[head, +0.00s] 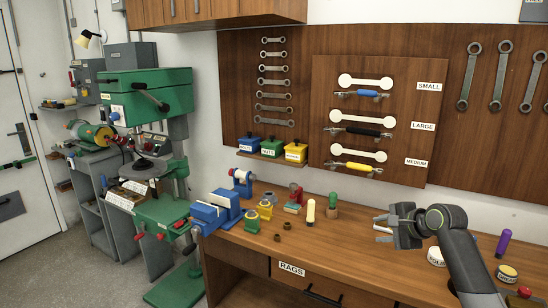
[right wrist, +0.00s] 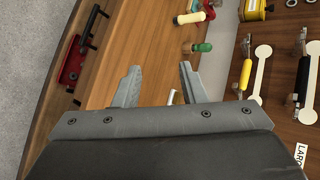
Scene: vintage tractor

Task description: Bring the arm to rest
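My right gripper (head: 382,229) is above the right part of the wooden workbench (head: 345,252), its arm coming in from the lower right. Its fingers point left in the head view. In the right wrist view the two fingers (right wrist: 160,82) stand wide apart, with nothing gripped between them. The bench top shows beyond them, and a small pale item (right wrist: 171,97) shows near the right finger; I cannot tell what it is. My left gripper is in neither view.
A tool board (head: 400,75) with labelled wrenches stands behind the bench. A cream-handled tool (head: 311,210) and a green-handled one (head: 332,205) stand left of the gripper. A blue vise (head: 215,210) is farther left. Tins (head: 506,274) and a purple-handled tool (head: 503,242) are right of my arm.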

